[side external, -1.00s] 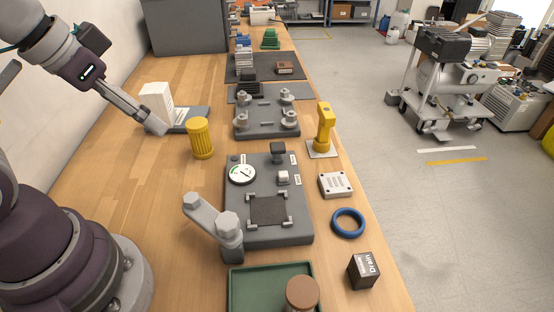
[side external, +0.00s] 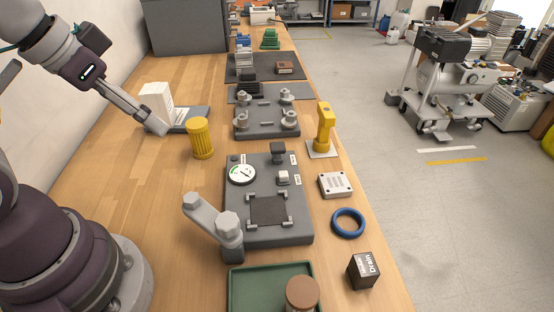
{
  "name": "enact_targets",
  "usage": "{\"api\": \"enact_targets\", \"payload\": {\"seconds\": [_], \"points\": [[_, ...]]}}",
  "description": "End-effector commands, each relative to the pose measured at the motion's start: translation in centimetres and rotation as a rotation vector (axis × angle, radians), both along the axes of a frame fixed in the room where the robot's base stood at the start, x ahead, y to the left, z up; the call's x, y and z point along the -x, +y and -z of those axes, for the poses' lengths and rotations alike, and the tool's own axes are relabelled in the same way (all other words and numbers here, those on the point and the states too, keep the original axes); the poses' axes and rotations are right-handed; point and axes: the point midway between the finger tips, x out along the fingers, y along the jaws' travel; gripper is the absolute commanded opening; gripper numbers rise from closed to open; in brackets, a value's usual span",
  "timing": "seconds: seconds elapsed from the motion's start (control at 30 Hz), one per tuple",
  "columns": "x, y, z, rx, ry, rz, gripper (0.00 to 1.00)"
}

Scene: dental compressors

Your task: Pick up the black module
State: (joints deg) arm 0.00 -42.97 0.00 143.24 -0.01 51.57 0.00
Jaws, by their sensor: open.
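The black module looks to be the small black box (side external: 361,271) with a white "Drain" label, upright on the wood near the bench's front right edge. My gripper (side external: 157,126) is at the upper left, low in front of a white box, far from the black module. It is open, though its fingers are small here, and nothing shows between them. A grey fixture (side external: 294,236) with a round gauge (side external: 243,174) and a dark square bay (side external: 269,210) framed by corner brackets lies left of the module.
A blue ring (side external: 335,229), a pale vented block (side external: 335,185) and a yellow tool on a stand (side external: 324,130) line the right side. A green tray (side external: 240,289) holds a brown-capped jar (side external: 302,294). A grey lever (side external: 212,218) and yellow ribbed cylinder (side external: 201,139) stand left.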

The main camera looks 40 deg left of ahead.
Motion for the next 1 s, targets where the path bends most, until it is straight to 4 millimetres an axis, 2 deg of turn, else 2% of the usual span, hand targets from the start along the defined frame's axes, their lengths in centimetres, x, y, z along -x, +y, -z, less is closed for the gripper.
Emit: {"api": "enact_targets", "payload": {"seconds": [0.17, 0.27, 0.37, 0.4, 0.47, 0.5, 0.6, 0.7, 0.8, 1.0], "points": [[-0.4, -0.3, -0.1, -0.002, 0.004, 0.018, 0.7], [-2.6, -2.2, -0.2, -0.009, 0.023, 0.112, 0.7], [-6.0, -6.5, 0.3, -0.02, 0.043, 0.273, 0.7], [-7.2, -8.6, 0.9, -0.024, 0.049, 0.338, 0.7], [-8.6, -12.1, 2.2, -0.03, 0.061, 0.434, 0.7], [-9.1, -14.4, 3.3, -0.031, 0.067, 0.497, 0.7], [-9.4, -19.8, 6.2, -0.035, 0.08, 0.628, 0.7], [-8.8, -23.4, 8.7, -0.037, 0.089, 0.714, 0.7], [-8.3, -25.2, 10.0, -0.038, 0.094, 0.757, 0.7], [-9.1, -26.4, 13.4, -0.039, 0.097, 0.765, 0.7]]}}
